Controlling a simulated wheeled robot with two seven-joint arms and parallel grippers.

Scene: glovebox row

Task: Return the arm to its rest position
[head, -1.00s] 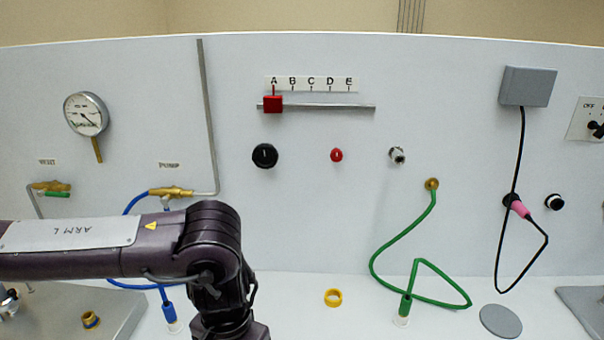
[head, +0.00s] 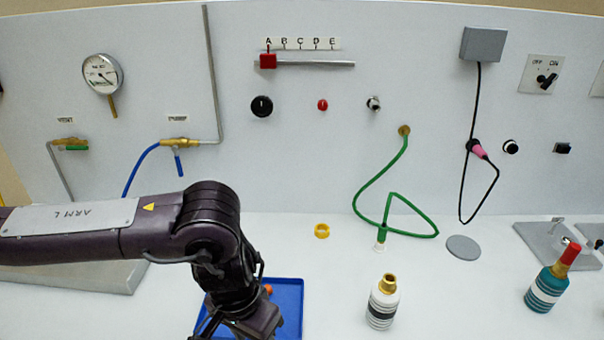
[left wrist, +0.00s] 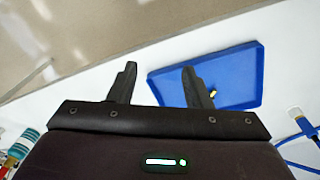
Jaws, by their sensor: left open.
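My left arm (head: 110,230) comes in from the left in the head view, its dark elbow bent and the lower part pointing down over a blue tray (head: 291,312). In the left wrist view my left gripper (left wrist: 158,68) has its two fingers wide apart with nothing between them. The blue tray (left wrist: 245,60) shows there too, beyond the right finger, with a small yellow item in it. The fingers are out of sight in the head view. My right gripper is in neither view.
A white-and-grey striped bottle (head: 383,303) stands right of the tray, and a teal striped bottle (head: 547,286) with a red top farther right. The counter between is clear.

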